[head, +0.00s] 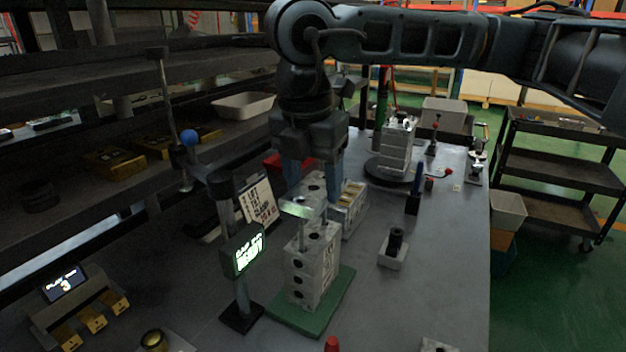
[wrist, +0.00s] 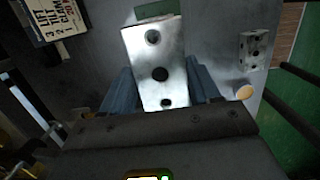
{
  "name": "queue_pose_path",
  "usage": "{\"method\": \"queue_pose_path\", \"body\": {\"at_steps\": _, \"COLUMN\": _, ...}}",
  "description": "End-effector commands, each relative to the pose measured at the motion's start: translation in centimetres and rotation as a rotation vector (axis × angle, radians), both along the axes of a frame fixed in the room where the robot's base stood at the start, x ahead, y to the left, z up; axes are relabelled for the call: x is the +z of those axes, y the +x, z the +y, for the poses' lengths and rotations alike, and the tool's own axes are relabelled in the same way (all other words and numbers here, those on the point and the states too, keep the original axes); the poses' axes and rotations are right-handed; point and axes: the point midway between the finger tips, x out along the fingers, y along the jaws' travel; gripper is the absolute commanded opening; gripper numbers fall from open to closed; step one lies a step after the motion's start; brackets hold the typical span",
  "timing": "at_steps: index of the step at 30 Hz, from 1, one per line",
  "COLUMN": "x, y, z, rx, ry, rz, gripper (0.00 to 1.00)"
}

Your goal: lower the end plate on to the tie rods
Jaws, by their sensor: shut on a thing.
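My gripper (head: 313,193) is shut on the end plate (head: 299,209), a silver slab, with a finger on each long side. In the wrist view the end plate (wrist: 155,45) shows three dark holes in a row between the fingers of my gripper (wrist: 161,85). In the head view the plate hangs above the valve block stack (head: 312,275), which stands upright on a green base (head: 335,302). Thin tie rods (head: 302,240) rise from the stack top below the plate. Whether the rod tips meet the holes I cannot tell. The wrist view hides the stack behind the plate.
A block with yellow ports (head: 350,200) stands close behind the stack. A lit sign on a post (head: 243,252) stands at its left. A small black-topped part (head: 394,248) stands at right. Another stack (head: 397,147) is farther back. The bench front right is mostly clear.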

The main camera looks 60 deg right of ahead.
Motion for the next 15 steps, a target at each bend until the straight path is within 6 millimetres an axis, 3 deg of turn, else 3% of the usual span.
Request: {"method": "queue_pose_path", "body": {"at_steps": 15, "x": -0.73, "y": 0.02, "z": -0.02, "rx": 0.000, "ry": -0.001, "rz": -0.001, "gripper": 0.20}}
